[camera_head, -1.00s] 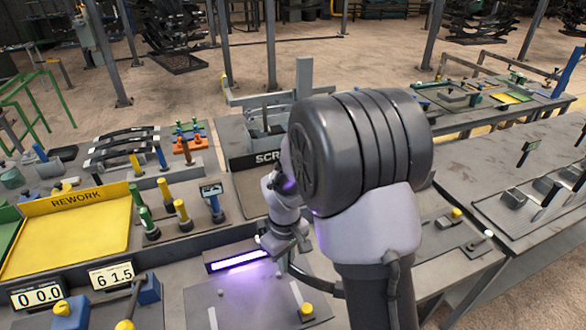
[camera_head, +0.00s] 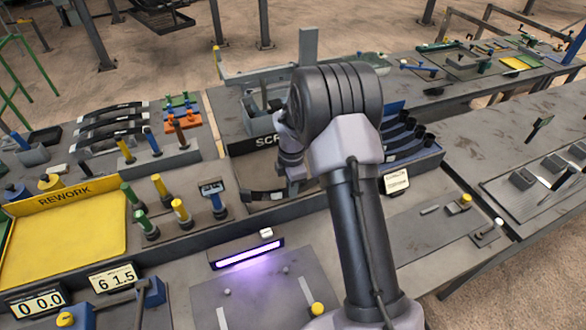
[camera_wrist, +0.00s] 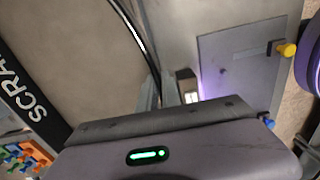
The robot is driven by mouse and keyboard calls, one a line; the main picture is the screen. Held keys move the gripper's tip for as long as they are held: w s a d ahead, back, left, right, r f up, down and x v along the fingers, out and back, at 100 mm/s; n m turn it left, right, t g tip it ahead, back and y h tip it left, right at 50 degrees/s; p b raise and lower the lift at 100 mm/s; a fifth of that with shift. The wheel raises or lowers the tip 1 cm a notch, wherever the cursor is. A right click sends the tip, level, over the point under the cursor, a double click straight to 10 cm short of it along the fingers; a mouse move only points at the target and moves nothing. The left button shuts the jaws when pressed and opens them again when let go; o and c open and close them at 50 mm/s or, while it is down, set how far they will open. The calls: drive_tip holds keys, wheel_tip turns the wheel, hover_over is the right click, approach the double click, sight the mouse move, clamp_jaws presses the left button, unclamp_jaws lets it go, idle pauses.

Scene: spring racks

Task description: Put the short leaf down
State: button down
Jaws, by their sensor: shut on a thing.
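My gripper (camera_head: 292,188) is mostly hidden behind my own arm in the head view. It is at the right part of the grey bay behind the lamp bar, below the black SCRAP sign (camera_head: 262,141). A dark curved strip, apparently the short leaf (camera_head: 262,196), runs left from my gripper, low over or on the bay floor; I cannot tell if it touches. In the wrist view, a thin dark curved edge, apparently the same leaf (camera_wrist: 133,32), runs down to my gripper (camera_wrist: 150,98). The fingertips and the grip itself are hidden there.
A yellow REWORK tray (camera_head: 68,240) is at left, with several coloured posts beside it. Dark leaves lie on a rack (camera_head: 112,134) behind. A blue rack (camera_head: 405,150) with dark curved pieces is right of my arm. The lit lamp bar (camera_head: 247,254) is in front.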

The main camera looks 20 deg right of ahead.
drive_tip(key=w+d, duration=0.1)
drive_tip(key=w, duration=0.2)
drive_tip(key=w+d, duration=0.2)
drive_tip(key=w, duration=0.1)
drive_tip(key=w+d+f, duration=0.1)
drive_tip(key=w+d, duration=0.1)
drive_tip(key=w, duration=0.1)
drive_tip(key=shift+w, duration=0.35)
drive_tip(key=shift+f, duration=1.7)
drive_tip(key=shift+f+b, duration=0.1)
drive_tip(key=shift+b, duration=0.2)
drive_tip(key=c, duration=1.5)
unclamp_jaws()
drive_tip(key=shift+c, duration=0.2)
